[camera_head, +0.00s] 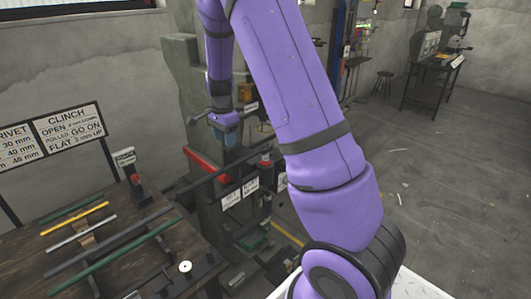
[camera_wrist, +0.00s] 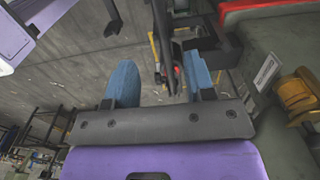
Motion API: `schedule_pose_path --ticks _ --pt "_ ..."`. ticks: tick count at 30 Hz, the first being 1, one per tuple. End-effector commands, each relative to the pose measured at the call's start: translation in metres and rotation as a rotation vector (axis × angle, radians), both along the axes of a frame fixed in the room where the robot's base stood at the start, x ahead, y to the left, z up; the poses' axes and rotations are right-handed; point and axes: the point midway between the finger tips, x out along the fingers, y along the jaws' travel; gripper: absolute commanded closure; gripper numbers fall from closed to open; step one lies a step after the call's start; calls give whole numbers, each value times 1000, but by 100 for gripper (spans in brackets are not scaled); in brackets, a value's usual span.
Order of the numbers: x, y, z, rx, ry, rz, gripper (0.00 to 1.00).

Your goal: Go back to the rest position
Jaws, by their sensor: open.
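My purple arm reaches up and forward across the middle of the head view, then bends down in front of a grey-green rivet press (camera_head: 182,75). My gripper (camera_head: 226,137) hangs there with its blue fingers down, beside the press's red-marked part. In the wrist view my gripper (camera_wrist: 160,65) has its two blue fingers wide apart. No held thing shows between them. A dark rod and a small red part appear beyond the gap, close to the right finger. The press body (camera_wrist: 285,40) fills the right side. How far the fingers are from the press is hard to tell.
A wooden bench (camera_head: 30,270) at lower left carries several coloured rods and a sign board (camera_head: 68,128). Another workstation (camera_head: 435,75) and a stool (camera_head: 383,80) stand far right. The right floor is mostly clear.

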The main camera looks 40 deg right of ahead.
Motion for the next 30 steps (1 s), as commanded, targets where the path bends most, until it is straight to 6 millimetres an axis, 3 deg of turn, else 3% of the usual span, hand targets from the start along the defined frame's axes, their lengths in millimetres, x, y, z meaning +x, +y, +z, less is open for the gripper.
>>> schedule_pose_path --ticks 13,17,23,30 --pt "0 0 0 0 0 0 51" --pt "-3 3 8 7 -11 23 51" --pt "-26 24 53 39 -64 171 51" --pt "-70 54 114 55 -149 423 51"
